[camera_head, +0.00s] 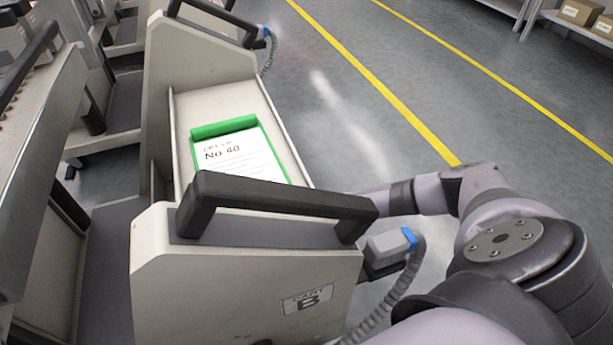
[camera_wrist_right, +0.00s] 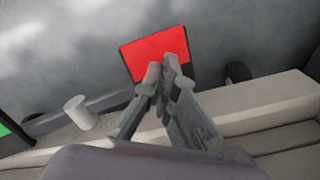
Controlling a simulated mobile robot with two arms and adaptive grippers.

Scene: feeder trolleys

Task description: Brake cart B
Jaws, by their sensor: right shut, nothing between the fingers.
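Cart B (camera_head: 245,290) stands in the near middle of the head view, its "CART B" label (camera_head: 308,299) on the end panel and a black handle (camera_head: 280,197) on top. In the right wrist view, a red pedal-like plate (camera_wrist_right: 150,48) sticks out low over the grey floor. My right gripper (camera_wrist_right: 163,68) is shut and empty, its fingertips overlapping the lower edge of the red plate; I cannot tell whether they touch it. In the head view my right arm reaches in from the right behind the cart's end, which hides the gripper. My left gripper is not in view.
A grey box with a blue plug and hose (camera_head: 390,243) sits beside the handle. A green-framed card (camera_head: 237,150) reading "No 40" lies on the cart. The floor with yellow lines (camera_head: 400,105) is clear at right.

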